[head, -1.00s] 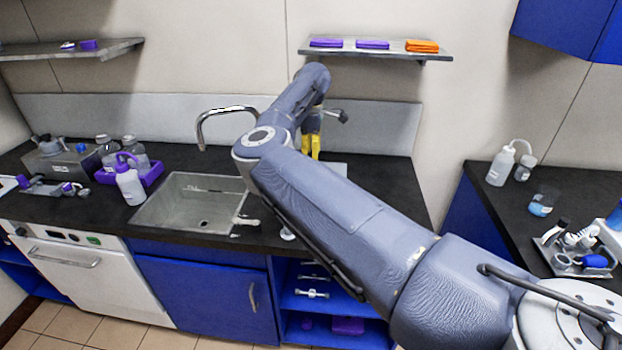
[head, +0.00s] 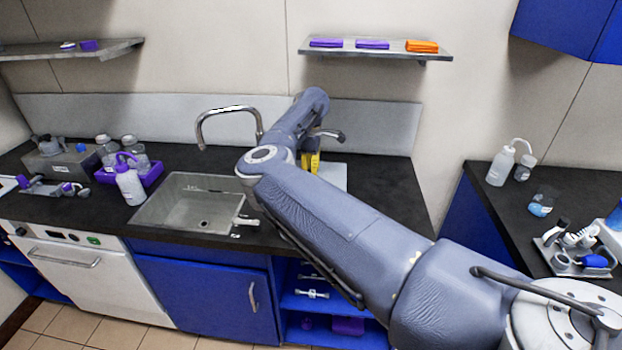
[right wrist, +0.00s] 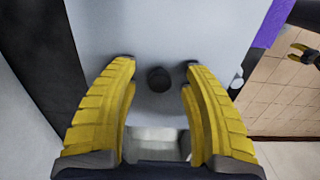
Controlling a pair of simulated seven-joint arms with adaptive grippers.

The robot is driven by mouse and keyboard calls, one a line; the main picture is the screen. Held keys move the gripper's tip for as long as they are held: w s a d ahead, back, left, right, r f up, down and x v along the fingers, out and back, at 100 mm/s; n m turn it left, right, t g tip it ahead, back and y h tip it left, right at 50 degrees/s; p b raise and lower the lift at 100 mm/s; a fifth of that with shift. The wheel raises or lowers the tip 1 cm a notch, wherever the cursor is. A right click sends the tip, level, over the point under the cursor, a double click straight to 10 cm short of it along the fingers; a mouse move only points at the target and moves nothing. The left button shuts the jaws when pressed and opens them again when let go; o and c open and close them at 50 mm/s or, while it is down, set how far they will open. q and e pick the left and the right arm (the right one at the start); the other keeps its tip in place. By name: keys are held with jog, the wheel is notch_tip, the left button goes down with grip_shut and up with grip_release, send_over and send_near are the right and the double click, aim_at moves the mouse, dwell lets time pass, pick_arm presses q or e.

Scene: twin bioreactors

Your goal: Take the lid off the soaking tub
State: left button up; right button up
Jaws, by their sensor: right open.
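The lid (right wrist: 160,30) is a pale grey flat panel with a round black knob (right wrist: 158,79), filling much of the right wrist view. In the head view a pale grey flat surface (head: 333,176), likely this lid, shows on the counter right of the sink, partly hidden by my right arm. My right gripper (right wrist: 160,64) is open, its yellow fingers on either side of the knob with gaps on both sides. In the head view only part of its yellow fingers (head: 310,162) shows. My left gripper (right wrist: 303,53) is small at the wrist view's right edge; its jaw state is unclear.
The sink (head: 190,205) and its tap (head: 228,110) are left of my right arm. A purple tray (head: 150,174) with bottles and a wash bottle (head: 129,182) stand farther left. A shelf (head: 376,50) hangs above. Dark counter right of the pale surface is clear.

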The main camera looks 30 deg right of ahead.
grip_shut()
jog(key=shift+r, duration=0.15)
dwell(0.5)
